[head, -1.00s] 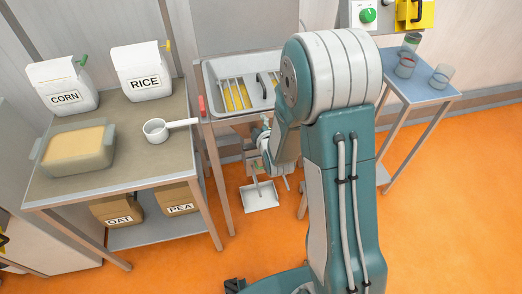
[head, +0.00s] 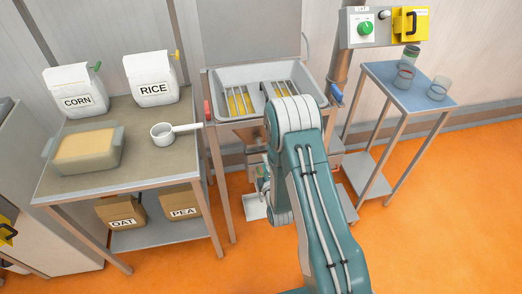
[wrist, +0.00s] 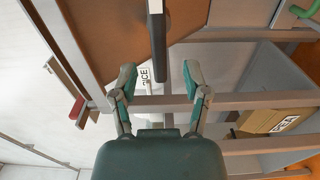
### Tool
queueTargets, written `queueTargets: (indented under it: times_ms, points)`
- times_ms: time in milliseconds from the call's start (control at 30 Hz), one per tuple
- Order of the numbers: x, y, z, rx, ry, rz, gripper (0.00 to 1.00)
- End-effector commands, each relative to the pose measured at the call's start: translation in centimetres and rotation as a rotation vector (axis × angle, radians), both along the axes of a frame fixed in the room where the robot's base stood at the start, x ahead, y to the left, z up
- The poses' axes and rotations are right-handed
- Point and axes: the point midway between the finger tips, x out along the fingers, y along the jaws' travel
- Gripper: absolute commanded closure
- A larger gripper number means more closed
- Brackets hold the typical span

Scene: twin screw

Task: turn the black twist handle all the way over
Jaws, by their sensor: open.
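In the wrist view a dark bar-shaped handle (wrist: 158,48), black along one side and grey along the other, comes down from the top edge. It looks like the black twist handle, but its mount is out of view. My gripper (wrist: 159,76) is open, with its teal fingertips on either side of the handle's lower end. The wrist view shows no clear contact. In the head view my gripper is low by the machine's frame, mostly hidden by my arm, and this handle cannot be made out there.
A metal hopper tray (head: 222,77) with yellow-looking grates stands above. A table (head: 107,112) with corn and rice bags, a tub and a white scoop is at left. A control box (head: 353,30) and yellow panel (head: 404,37) are at upper right. Orange floor is clear at right.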

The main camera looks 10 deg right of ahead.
Motion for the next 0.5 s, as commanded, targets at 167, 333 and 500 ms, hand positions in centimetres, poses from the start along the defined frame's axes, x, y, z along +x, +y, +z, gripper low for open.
queueTargets:
  times_ms: [167, 333, 500]
  points:
    - [3.4, 0.0, 0.1, 0.001, -0.003, 0.0, 0.4]
    - [5.7, 0.0, 0.0, 0.001, 0.0, 0.0, 0.4]
    - [6.6, 0.0, 0.0, 0.001, 0.002, 0.0, 0.4]
